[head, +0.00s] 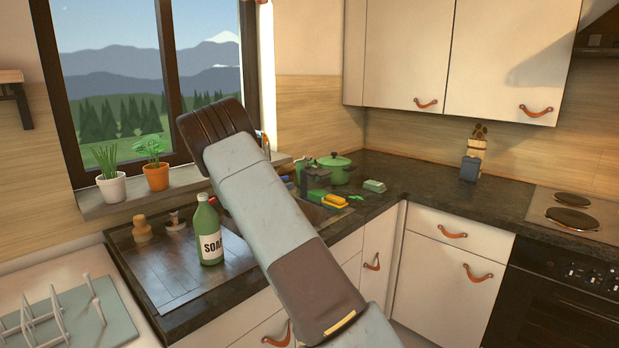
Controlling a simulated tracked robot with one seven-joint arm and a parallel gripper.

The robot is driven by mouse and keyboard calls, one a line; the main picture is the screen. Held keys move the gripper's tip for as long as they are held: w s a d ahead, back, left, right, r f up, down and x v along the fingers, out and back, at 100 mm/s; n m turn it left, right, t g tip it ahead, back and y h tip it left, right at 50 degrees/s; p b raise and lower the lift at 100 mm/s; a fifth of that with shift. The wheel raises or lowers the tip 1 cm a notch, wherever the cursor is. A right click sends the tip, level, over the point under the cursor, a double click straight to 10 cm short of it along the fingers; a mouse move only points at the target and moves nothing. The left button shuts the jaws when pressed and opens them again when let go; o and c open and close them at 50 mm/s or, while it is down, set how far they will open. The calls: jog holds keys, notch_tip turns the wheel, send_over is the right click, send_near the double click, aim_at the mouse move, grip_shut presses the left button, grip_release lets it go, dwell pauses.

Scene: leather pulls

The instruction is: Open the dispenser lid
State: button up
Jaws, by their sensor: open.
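I cannot tell for sure which thing is the dispenser, and no lid shows clearly. A green bottle labelled SOAP (209,233) stands upright on the dark drainboard at the left. A small tan and grey object (473,155) stands on the far counter near the corner; its details are too small to make out. My arm crosses the middle of the view from the bottom right up to the window. My gripper is not in view, and the arm hides part of the sink area.
A green pot (334,167), a green box (374,186) and a yellow sponge (334,201) sit by the sink. A dish rack (62,318) is at lower left. Potted plants (156,178) line the sill. A stove (574,219) is at right. Counter before the corner is clear.

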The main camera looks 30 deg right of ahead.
aim_at(308, 174)
jog(key=x, duration=1.3)
jog(key=shift+w+d+f, duration=0.1)
jog(key=shift+w+d, duration=0.05)
jog(key=shift+d, duration=0.2)
jog(key=shift+c, duration=0.4)
jog(key=shift+a, duration=0.15)
grip_shut()
